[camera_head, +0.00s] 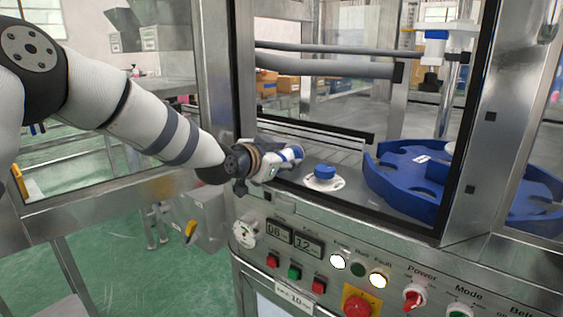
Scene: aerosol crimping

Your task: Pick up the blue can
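My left arm reaches in from the left, and my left gripper (272,167) is at the left end of the machine's opening. A small blue and white thing (292,154), possibly the blue can, shows right at the gripper's far end. It looks tilted, and I cannot tell whether the fingers close on it or it is only beside them. The fingers are too small and covered to read. My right gripper is not in view.
A blue scalloped star wheel (408,180) fills the machine deck at the right. Metal frame posts and a glass panel border the opening. A control panel (340,265) with buttons and knobs lies below the deck's front edge. Grey horizontal bars cross above.

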